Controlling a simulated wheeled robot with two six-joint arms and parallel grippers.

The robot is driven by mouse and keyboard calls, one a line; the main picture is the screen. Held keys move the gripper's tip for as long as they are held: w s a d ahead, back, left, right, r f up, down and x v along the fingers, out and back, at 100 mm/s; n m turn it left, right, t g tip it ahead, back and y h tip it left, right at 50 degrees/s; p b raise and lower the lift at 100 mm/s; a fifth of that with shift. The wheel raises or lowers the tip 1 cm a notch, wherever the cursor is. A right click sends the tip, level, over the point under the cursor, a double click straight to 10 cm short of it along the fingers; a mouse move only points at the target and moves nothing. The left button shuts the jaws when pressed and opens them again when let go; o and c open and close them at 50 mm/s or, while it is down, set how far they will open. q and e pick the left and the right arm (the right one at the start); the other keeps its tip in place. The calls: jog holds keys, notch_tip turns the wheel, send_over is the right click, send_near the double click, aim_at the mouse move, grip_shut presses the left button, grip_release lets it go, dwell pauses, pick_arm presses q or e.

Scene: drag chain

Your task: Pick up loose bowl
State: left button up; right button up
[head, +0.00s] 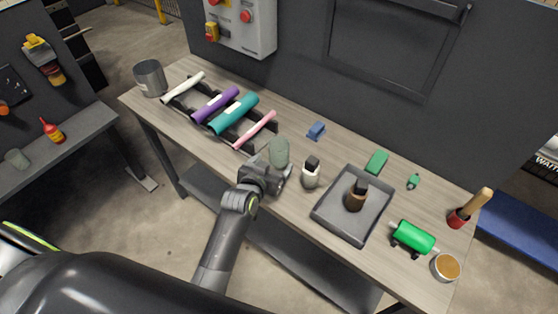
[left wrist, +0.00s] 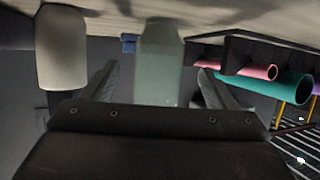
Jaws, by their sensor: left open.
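A translucent grey-green cup-shaped bowl (head: 279,152) stands on the near side of the workbench, right of the rack. My left gripper (head: 273,173) is open just in front of it. In the left wrist view, the bowl (left wrist: 158,62) appears between the two spread fingers (left wrist: 155,82), with visible space on both sides. I cannot tell how far it reaches in between the fingertips. My right gripper is not in view.
A white bottle with a dark cap (head: 311,173) stands close right of the bowl. A rack (head: 187,112) with coloured rolls lies to the left. A grey tray (head: 331,213) holds a dark bottle (head: 356,195). A blue block (head: 316,130) lies behind.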

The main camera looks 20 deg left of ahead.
aim_at(275, 162)
pick_arm(q)
jog(key=shift+b+x, duration=2)
jog(key=shift+x, duration=0.15)
jog(key=shift+w+d+f+b, duration=0.1)
jog(key=shift+w+f+b, duration=0.1)
jog(key=shift+w+b, duration=0.35)
jog(key=shift+r, duration=0.1)
jog(key=c, duration=1.1)
